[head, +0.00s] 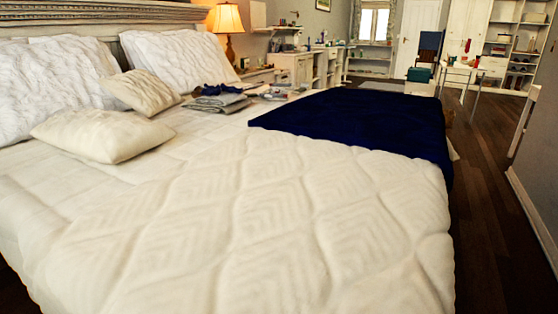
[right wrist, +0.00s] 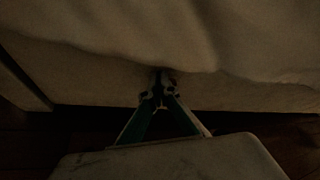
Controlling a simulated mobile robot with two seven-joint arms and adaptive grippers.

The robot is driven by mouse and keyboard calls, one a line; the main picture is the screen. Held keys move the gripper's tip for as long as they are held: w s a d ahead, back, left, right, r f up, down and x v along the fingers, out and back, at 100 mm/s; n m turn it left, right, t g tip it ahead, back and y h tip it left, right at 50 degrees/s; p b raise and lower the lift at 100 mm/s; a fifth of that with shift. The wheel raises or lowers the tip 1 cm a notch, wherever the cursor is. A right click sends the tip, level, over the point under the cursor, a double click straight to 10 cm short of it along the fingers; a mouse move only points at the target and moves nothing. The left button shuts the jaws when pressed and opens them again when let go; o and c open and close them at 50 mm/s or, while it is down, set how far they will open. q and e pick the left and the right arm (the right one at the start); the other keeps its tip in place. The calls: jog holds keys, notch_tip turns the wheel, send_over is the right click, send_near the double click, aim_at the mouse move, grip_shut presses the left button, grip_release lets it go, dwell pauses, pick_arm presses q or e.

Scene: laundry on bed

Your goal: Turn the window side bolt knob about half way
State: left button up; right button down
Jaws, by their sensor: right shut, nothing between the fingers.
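The window (head: 374,24) is small and far off at the back of the room in the head view, with curtains beside it. Its side bolt knob is too small to make out. My right gripper (right wrist: 163,76) shows in the dark right wrist view, with its fingers together and nothing between them. It points toward the side of the bed, below the hanging bedding (right wrist: 130,40). I cannot tell whether it touches the bed. My left gripper is in neither view.
The large bed (head: 250,220) fills the foreground, with pillows, a dark blue blanket (head: 365,120) and folded clothes (head: 218,101) on it. Dark wooden floor (head: 490,200) runs free along the bed's right side. A white door (head: 418,40) and shelves (head: 505,45) stand at the back.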

jog(key=shift+w+d+f, duration=0.15)
jog(key=shift+w+f, duration=0.05)
jog(key=shift+f, duration=0.1)
dwell(0.4)
jog(key=shift+w+d+r, duration=0.1)
jog(key=shift+w+r, duration=0.1)
jog(key=shift+w, duration=0.15)
dwell(0.5)
jog(key=shift+r, duration=0.15)
jog(key=s+d, duration=0.3)
jog(key=d, duration=0.2)
jog(key=shift+s+r, duration=0.15)
jog(key=shift+s, duration=0.2)
dwell(0.4)
jog(key=w+a, duration=0.2)
jog(key=a, duration=0.3)
jog(key=shift+w+a+f, duration=0.2)
jog(key=shift+w+a, duration=0.05)
jog(key=shift+w, duration=0.1)
dwell(0.6)
